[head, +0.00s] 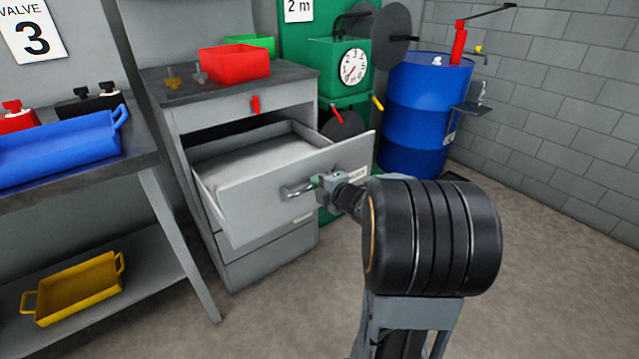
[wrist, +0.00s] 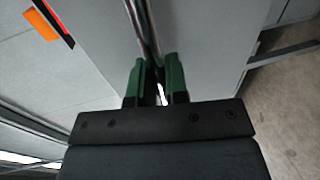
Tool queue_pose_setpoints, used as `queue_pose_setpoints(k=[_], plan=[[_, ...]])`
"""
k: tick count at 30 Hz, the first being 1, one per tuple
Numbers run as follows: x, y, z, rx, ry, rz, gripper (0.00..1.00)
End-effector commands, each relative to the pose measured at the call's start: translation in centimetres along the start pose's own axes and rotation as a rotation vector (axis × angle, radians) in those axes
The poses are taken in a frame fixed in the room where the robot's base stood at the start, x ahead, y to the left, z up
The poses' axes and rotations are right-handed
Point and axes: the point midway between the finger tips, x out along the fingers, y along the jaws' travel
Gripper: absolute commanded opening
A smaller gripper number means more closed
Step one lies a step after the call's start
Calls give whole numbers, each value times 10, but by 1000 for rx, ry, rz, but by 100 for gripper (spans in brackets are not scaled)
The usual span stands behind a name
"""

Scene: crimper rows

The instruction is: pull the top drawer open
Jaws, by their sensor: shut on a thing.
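The grey cabinet (head: 265,265) has a drawer (head: 265,205) standing well out, below a front panel with a small red piece on it. The drawer's inside shows and looks empty. Its metal bar handle (head: 296,191) is on the drawer front. My gripper (head: 318,182) is shut on this handle, from the right in the head view. In the wrist view, the green fingers of my gripper (wrist: 155,78) close around the bar handle (wrist: 143,28). A label on the drawer front is partly hidden by my arm.
A red bin (head: 233,62) sits on the cabinet top. A bench with a blue tray (head: 60,150) stands at the left, with a yellow tray (head: 75,288) on its lower shelf. A blue barrel (head: 425,110) stands behind at the right. Floor is clear at the right.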

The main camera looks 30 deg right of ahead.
Motion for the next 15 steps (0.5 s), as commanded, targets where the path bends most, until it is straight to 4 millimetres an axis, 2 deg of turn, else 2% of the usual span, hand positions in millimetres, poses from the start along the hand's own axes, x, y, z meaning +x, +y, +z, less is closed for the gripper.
queue_pose_setpoints(k=[4, 5, 6, 12, 15], plan=[[0, 0, 1, 1, -3, -1, 0], [0, 0, 1, 1, -3, -1, 17], [0, 0, 1, 1, -3, -1, 21], [0, 0, 0, 1, -1, 0, 39], [0, 0, 0, 0, 0, 0, 39]])
